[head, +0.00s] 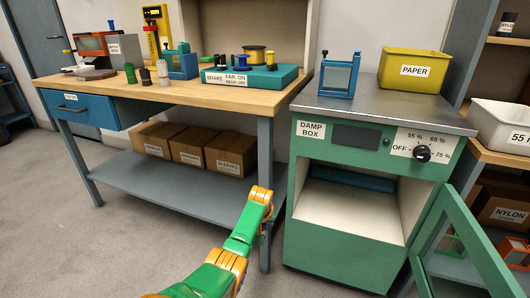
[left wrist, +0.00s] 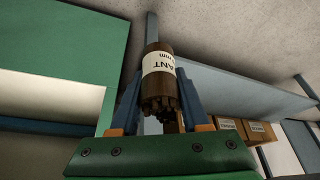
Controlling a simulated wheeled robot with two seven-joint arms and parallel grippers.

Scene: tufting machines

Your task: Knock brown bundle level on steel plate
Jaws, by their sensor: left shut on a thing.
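My left gripper (left wrist: 161,76) has its two blue-grey fingers closed on the sides of a brown bundle (left wrist: 158,88) in the left wrist view. The bundle is round and dark brown, with a white label band ending in "ANT". Its near end shows uneven strand ends. In the head view my green and orange left arm comes up from the bottom in front of the bench leg; the bundle and fingers do not show there. My right gripper is out of view.
A blue frame (head: 340,75) and a yellow PAPER bin (head: 413,66) stand on the green damp box (head: 309,148). Its glazed door (head: 478,235) hangs open at right. The wooden bench (head: 190,95) holds tools and a teal fixture (head: 250,79). Cardboard boxes (head: 190,150) sit below.

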